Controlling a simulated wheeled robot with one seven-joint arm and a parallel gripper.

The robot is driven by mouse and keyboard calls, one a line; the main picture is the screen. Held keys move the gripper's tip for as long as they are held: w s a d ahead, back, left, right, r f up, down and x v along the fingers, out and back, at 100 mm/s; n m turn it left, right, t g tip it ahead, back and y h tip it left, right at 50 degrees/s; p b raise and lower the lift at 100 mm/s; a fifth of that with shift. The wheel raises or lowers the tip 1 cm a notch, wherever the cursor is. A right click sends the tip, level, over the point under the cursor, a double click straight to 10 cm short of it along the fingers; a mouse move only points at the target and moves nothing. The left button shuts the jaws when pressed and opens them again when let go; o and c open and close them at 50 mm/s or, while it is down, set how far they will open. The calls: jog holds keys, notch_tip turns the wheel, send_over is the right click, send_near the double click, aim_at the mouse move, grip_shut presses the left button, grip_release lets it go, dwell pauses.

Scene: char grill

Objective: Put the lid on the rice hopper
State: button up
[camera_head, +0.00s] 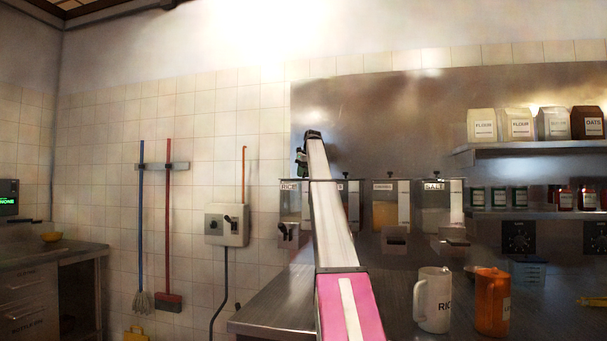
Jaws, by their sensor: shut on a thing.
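The rice hopper (290,207) is the leftmost of the wall dispensers, with a RICE label near its top. My arm crosses in front of its right side and hides part of it. My gripper (301,170) is small and dark at the far end of the arm, just above the top of the rice hopper. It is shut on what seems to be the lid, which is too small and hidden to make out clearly. I cannot tell whether the lid touches the hopper's rim.
Other hoppers, one marked SALT (433,208), stand to the right with dark knobs on top. A white jug (433,300) and an orange jug (492,302) stand on the counter. A switch box (227,224) is on the wall at left. Shelves with jars (520,150) are at right.

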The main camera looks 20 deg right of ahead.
jog(key=o, duration=1)
jog(key=shift+o, duration=0.2)
jog(key=w+a+r+v, duration=0.1)
jog(key=w+v, duration=0.1)
jog(key=v, duration=1.5)
jog(key=shift+w+r, duration=0.2)
